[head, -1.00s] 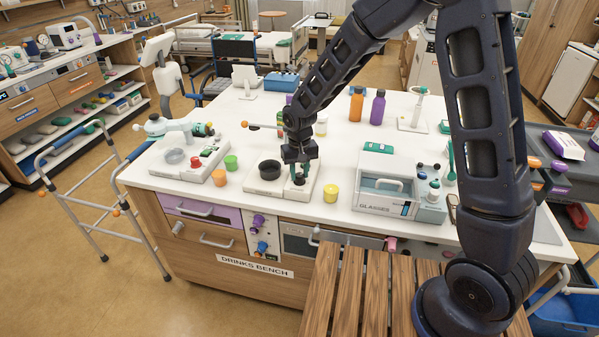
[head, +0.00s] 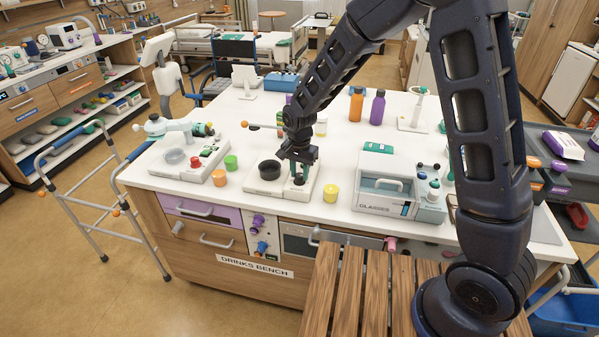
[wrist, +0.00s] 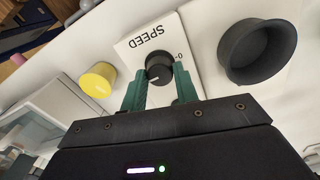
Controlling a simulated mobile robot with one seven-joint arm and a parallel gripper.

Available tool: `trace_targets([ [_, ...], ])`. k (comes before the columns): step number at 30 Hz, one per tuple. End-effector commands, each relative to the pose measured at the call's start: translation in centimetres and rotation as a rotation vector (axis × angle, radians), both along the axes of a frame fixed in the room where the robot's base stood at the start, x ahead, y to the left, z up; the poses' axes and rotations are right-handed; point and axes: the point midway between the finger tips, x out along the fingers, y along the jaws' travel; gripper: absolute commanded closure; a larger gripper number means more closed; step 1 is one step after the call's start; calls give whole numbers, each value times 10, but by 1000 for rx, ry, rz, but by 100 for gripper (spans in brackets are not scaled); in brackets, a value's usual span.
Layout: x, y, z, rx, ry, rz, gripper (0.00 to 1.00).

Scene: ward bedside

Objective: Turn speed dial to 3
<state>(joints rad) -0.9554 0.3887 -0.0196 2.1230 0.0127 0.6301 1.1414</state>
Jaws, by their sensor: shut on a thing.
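The speed dial (wrist: 159,68) is a dark round knob on a white plate marked SPEED, which reads upside down in the wrist view. A pale pointer line shows on the dial, and a 0 mark is on the plate beside it; I cannot make out a 3. My gripper (wrist: 160,84) has its two green fingers on either side of the dial, shut on it. In the head view my gripper (head: 298,177) points down onto the right part of the white mixer base (head: 262,186), and the dial is hidden.
A black bowl (head: 269,170) sits left of my gripper on the same base. A yellow cup (head: 331,193) stands close on the right, with the glasses cabinet (head: 394,190) beyond it. Orange (head: 221,178) and green cups are to the left.

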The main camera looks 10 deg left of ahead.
Motion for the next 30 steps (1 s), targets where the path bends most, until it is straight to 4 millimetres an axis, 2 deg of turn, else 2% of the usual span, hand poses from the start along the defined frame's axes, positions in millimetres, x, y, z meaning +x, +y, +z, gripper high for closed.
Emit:
trace_targets([
  [19, 1, 0, 1, 2, -1, -49, 93],
  [20, 1, 0, 1, 2, -1, -49, 64],
  [22, 1, 0, 1, 2, -1, -49, 51],
  [30, 0, 0, 0, 1, 0, -48, 48],
])
